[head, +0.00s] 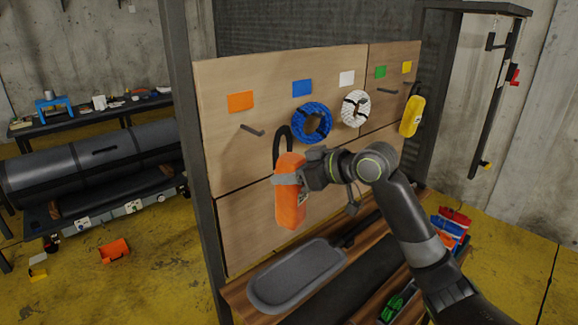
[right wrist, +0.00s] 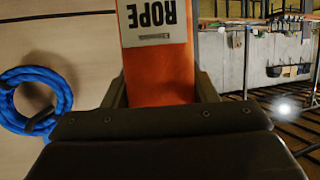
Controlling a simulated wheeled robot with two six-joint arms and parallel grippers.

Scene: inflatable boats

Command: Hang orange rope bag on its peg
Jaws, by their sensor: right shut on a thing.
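The orange rope bag (head: 290,212) hangs upright in my right gripper (head: 286,180), in front of the wooden board (head: 225,165). The gripper is shut on the bag's body; its fingers also show on both sides of the bag in the right wrist view (right wrist: 160,92). The bag's black loop (head: 277,146) stands up above it. A bare dark peg (head: 252,130) sticks out below the orange card (head: 240,101). The loop is right of and slightly below this peg in the head view, apart from it. My left gripper is out of view.
A blue rope coil (head: 303,123), a white ring (head: 346,108) and a yellow bag (head: 407,117) hang to the right. Another bare peg (head: 384,91) is below the green card. A dark post (head: 188,130) stands left.

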